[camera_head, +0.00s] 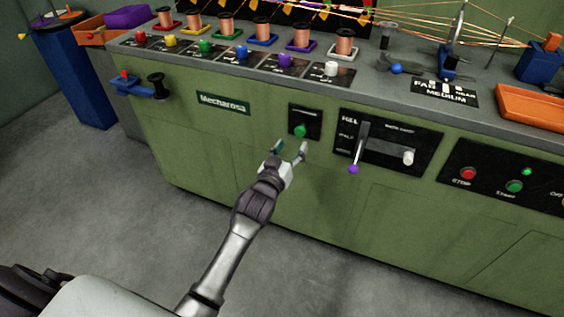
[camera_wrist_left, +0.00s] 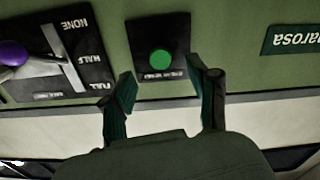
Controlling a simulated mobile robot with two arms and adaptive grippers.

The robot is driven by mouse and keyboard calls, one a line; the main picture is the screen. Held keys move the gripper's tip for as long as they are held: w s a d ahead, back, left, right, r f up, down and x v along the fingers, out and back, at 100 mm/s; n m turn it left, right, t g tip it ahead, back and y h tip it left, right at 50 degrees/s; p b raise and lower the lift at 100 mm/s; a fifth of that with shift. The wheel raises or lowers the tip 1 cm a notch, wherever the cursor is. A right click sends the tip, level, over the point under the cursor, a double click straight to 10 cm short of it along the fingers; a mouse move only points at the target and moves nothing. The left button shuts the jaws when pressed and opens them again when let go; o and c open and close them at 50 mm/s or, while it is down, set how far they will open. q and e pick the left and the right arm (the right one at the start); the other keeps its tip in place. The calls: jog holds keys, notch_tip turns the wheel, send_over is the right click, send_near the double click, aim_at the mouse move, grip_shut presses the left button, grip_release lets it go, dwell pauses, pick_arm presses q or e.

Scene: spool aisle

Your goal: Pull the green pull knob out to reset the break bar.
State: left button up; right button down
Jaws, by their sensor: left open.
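The green pull knob (camera_head: 300,131) sits on a small black plate (camera_head: 311,118) on the front of the green machine cabinet. In the left wrist view the round green knob (camera_wrist_left: 161,62) shows between and beyond my fingertips on its black plate (camera_wrist_left: 164,35). My left gripper (camera_head: 291,149) is open and empty, just below and in front of the knob; its two fingers (camera_wrist_left: 164,84) stand apart and do not appear to touch it. My right gripper is not in view.
To the knob's right is a lever panel with a purple-tipped lever (camera_head: 353,168) and a white knob (camera_head: 408,158). Further right are a red button (camera_head: 468,174) and a green button (camera_head: 515,186). A Mecharosa label (camera_head: 223,103) is to the left. The floor in front is clear.

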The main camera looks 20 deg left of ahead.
pick_arm(q)
jog(key=s, duration=0.8)
jog(key=shift+a, duration=0.15)
jog(key=s+f+m+g, duration=0.1)
jog(key=s+f+g, duration=0.4)
jog(key=f, duration=0.6)
jog(key=s+f+m+g, duration=0.1)
jog(key=s+f+g, duration=0.3)
jog(key=s+f, duration=0.55)
jog(key=s+f+m+g, duration=0.2)
jog(key=s+f+g, duration=0.5)
jog(key=s+f, duration=0.8)
jog(key=s+a+f+g+p, duration=0.1)
jog(key=s+a+p, duration=0.2)
jog(key=s+p, duration=1.3)
jog(key=shift+s+y+p, duration=0.3)
jog(key=shift+s+p, duration=0.05)
jog(key=shift+s, duration=0.5)
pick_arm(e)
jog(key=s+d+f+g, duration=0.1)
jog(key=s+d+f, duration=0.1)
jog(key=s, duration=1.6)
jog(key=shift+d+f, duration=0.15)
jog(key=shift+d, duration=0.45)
